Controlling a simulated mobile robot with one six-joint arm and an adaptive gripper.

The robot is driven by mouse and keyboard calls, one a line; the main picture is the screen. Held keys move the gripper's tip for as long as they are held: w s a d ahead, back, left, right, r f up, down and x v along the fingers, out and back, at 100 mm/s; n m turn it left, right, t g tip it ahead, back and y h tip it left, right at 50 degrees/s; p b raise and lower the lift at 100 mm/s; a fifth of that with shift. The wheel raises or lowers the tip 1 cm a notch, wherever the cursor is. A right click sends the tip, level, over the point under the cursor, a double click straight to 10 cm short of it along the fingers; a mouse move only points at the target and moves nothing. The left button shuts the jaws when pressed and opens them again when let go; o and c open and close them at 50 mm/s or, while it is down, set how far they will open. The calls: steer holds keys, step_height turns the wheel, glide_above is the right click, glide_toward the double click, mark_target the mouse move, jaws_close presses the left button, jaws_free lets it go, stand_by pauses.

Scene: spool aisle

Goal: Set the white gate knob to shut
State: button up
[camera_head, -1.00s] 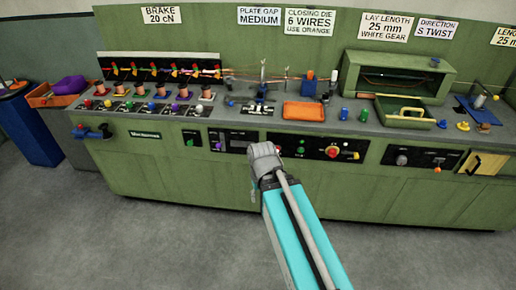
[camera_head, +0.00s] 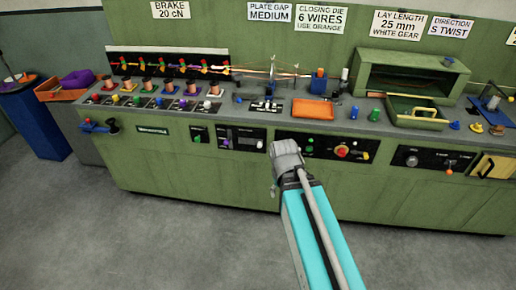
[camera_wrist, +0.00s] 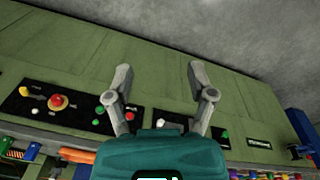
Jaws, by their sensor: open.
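A small white knob (camera_head: 207,105) stands at the right end of a row of coloured knobs on the bench top, in front of the copper spools (camera_head: 161,91). I take it for the white gate knob; its setting is too small to read. A white spot at the wrist view's bottom edge may be it. My gripper (camera_head: 287,155) is in front of the bench front, right of and lower than that knob. In the wrist view my gripper (camera_wrist: 158,68) has its two fingers spread, with nothing between them.
Front panels carry a purple knob (camera_head: 226,142), a red button (camera_head: 341,151) and a grey knob (camera_head: 411,160). An orange tray (camera_head: 313,109) and a green hooded box (camera_head: 412,75) stand on the bench (camera_head: 345,130). The grey floor (camera_head: 150,240) in front is clear.

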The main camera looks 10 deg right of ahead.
steer(key=w+d+f+n+t+h+b, duration=0.3)
steer(key=w+d+f+n+b, duration=0.15)
steer(key=w+f+b, duration=0.3)
steer(key=n+t+h+b, duration=0.2)
steer(key=n+t+b, duration=1.2)
steer(key=n+b, duration=1.45)
glide_toward(259, 147)
steer(key=s, duration=0.2)
steer(key=shift+s+a+r+n, duration=0.15)
steer(key=shift+s+a+n, duration=0.05)
steer(key=shift+a+n, duration=0.2)
steer(key=shift+w, duration=0.15)
steer(key=x, duration=1.3)
steer(key=shift+w+d, duration=0.2)
steer(key=shift+c, duration=0.3)
jaws_close()
